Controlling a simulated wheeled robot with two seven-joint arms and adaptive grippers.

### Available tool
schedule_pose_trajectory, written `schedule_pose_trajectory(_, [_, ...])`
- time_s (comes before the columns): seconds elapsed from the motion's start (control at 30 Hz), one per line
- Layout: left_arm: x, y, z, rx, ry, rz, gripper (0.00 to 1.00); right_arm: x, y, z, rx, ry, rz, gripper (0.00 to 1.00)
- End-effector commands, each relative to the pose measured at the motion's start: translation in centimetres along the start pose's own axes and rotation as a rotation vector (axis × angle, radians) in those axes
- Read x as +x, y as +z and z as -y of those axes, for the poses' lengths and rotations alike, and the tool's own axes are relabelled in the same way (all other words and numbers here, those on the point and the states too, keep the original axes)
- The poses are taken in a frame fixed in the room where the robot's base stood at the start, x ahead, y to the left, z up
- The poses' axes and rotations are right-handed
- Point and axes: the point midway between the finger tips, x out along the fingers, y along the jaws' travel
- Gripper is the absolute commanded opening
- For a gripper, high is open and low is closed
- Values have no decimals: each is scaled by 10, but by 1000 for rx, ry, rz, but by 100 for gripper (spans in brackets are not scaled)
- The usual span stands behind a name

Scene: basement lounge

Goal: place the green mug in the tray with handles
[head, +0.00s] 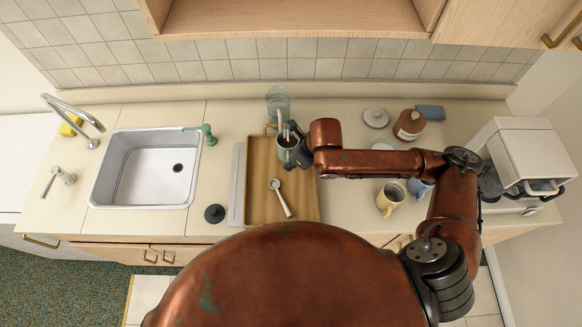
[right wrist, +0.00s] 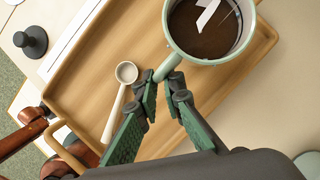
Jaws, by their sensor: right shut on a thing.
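The green mug (head: 285,141) is pale green with a dark inside, and also shows in the right wrist view (right wrist: 178,52). It is over the far part of the wooden tray with handles (head: 258,190), whose rim also shows in the right wrist view (right wrist: 88,66). I cannot tell whether the mug touches the tray floor. My right gripper (head: 297,150) is shut on the mug's handle; its fingertips (right wrist: 164,82) meet there in the right wrist view. A pale scoop (head: 279,196) lies in the tray, nearer me. My left gripper is not in view.
A sink (head: 148,168) and a black stopper (head: 214,213) are left of the tray. A glass jar (head: 277,98) stands behind it. To the right are a yellow mug (head: 390,198), a blue mug (head: 419,187), a brown jar (head: 409,125) and a white machine (head: 522,150).

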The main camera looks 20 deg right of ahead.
Motion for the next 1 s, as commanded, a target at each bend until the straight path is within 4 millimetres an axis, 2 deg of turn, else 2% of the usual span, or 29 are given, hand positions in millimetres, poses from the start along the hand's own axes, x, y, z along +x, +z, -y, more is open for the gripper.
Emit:
schedule_pose_trajectory(0.2, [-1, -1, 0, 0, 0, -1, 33, 27, -11, 1, 2, 1, 2, 0])
schedule_pose_trajectory(0.57, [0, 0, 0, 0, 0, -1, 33, 31, -12, 2, -1, -2, 2, 0])
schedule_pose_trajectory(0.6, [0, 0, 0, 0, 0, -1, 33, 32, -14, 1, 1, -1, -1, 9])
schedule_pose_trajectory(0.83, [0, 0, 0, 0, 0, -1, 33, 31, -13, 1, 1, 0, -1, 25])
schedule_pose_trajectory(1.0, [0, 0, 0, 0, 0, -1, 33, 31, -13, 1, 1, 0, -1, 25])
